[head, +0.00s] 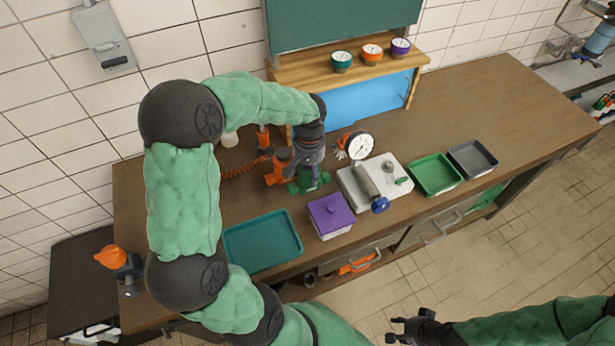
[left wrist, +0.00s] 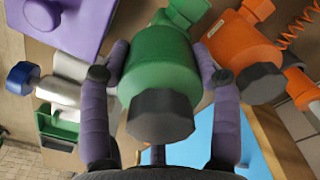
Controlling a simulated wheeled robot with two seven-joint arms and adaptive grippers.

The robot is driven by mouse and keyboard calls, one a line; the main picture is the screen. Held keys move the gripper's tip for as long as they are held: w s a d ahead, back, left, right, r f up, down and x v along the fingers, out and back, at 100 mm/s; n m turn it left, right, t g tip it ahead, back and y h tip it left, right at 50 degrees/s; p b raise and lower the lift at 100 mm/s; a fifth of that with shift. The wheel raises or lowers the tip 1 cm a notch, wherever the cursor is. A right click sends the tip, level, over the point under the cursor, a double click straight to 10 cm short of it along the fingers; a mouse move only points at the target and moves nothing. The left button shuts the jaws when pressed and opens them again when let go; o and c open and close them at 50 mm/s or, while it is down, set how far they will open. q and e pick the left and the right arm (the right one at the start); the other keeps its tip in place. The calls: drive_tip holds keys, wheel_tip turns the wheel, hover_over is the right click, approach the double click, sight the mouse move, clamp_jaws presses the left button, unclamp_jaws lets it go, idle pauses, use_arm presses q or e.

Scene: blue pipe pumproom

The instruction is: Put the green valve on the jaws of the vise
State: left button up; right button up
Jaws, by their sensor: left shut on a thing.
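The green valve (left wrist: 160,65) has a thick round green body and a dark many-sided end. In the left wrist view it sits between the two fingers of my left gripper (left wrist: 155,95), which is shut on it. In the head view the valve (head: 308,181) shows under my left gripper (head: 308,168), low over the bench, partly hidden by it. I cannot tell whether it touches the bench. A pale plate (head: 351,192) to its right bears a silver cylinder with a blue knob (head: 380,205); I cannot tell whether this is the vise. My right gripper (head: 400,329) is open and empty at the bottom, off the bench.
An orange valve (head: 276,172) stands close on the left of the green one. A purple-lidded box (head: 331,213), a teal tray (head: 262,241), a green tray (head: 435,174) and a grey tray (head: 473,158) lie on the bench. A white gauge (head: 359,146) stands behind the plate. The bench's right end is clear.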

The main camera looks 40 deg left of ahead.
use_arm(q)
drive_tip(key=shift+w+a+f, duration=0.15)
drive_tip(key=shift+a+f, duration=0.1)
drive_tip(key=shift+w+a+f+b, duration=0.1)
drive_tip(key=shift+f+b, duration=0.1)
drive_tip(key=shift+f, duration=0.7)
drive_tip(key=shift+w+a+f+b, duration=0.1)
drive_tip(key=shift+f+b, duration=0.1)
drive_tip(key=shift+f, duration=0.65)
drive_tip(key=shift+s, duration=0.1)
drive_tip(key=shift+f, duration=0.15)
drive_tip(key=o, duration=1.7)
